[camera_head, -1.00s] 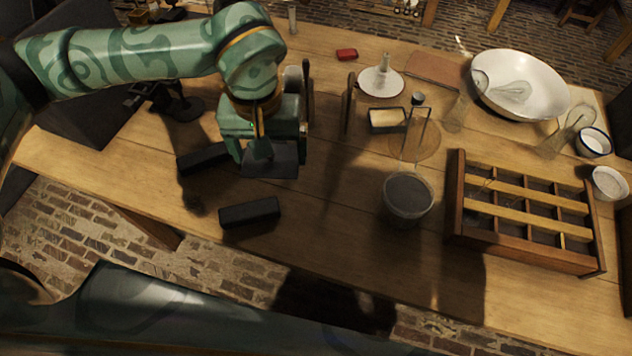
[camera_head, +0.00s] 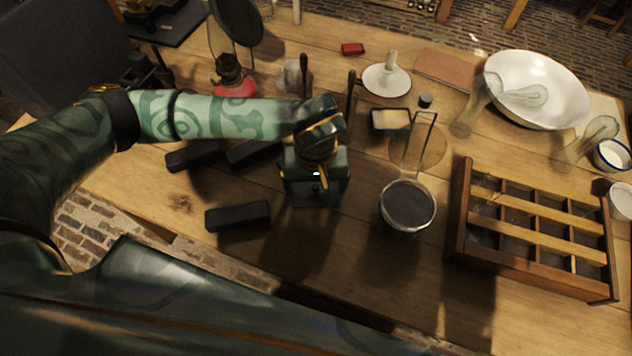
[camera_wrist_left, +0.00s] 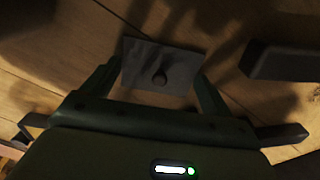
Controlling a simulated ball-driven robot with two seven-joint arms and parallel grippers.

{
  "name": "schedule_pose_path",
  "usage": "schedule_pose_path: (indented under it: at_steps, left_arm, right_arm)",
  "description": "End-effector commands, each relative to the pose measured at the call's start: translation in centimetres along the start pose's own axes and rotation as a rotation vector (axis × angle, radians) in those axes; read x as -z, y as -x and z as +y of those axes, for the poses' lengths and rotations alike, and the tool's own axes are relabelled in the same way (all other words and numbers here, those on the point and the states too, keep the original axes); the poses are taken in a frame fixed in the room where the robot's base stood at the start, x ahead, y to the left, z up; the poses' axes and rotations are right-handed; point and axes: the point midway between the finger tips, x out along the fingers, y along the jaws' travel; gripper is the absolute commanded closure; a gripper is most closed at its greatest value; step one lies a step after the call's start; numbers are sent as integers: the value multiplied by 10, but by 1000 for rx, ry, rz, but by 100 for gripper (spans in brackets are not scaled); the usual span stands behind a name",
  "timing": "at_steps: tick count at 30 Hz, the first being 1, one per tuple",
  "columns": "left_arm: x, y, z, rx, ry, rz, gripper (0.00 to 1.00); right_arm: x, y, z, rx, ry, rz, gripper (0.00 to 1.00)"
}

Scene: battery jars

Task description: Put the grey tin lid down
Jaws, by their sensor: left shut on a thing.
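In the head view my left gripper (camera_head: 316,196) points down over the middle of the table, left of the glass jar (camera_head: 408,207); the lid is mostly hidden and dark there. I cannot tell whether the lid touches the table. My right gripper is not in view.
A black block (camera_head: 238,216) lies left of the gripper, with more dark blocks (camera_head: 193,155) behind it. A small open tin (camera_head: 375,122) stands behind the jar. A wooden divided rack (camera_head: 462,205) is at right. Bare table (camera_head: 330,255) lies in front of the gripper.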

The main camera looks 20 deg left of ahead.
Motion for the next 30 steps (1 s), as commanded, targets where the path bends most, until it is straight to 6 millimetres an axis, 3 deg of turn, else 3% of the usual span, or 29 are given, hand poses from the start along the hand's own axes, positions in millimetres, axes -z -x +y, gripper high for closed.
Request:
schedule_pose_path:
  at_steps: [5,6,8,17,30]
  left_arm:
    - [0,-2,0,1,-1,0,36]
    - [0,-3,0,1,-1,0,11]
    - [0,-2,0,1,0,0,0]
    - [0,6,0,-1,-1,2,0]
    - [1,101,0,-2,-1,5,0]
  right_arm:
    - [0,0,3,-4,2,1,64]
    - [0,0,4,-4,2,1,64]
    - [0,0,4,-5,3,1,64]
    - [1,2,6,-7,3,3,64]
    - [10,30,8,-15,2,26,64]
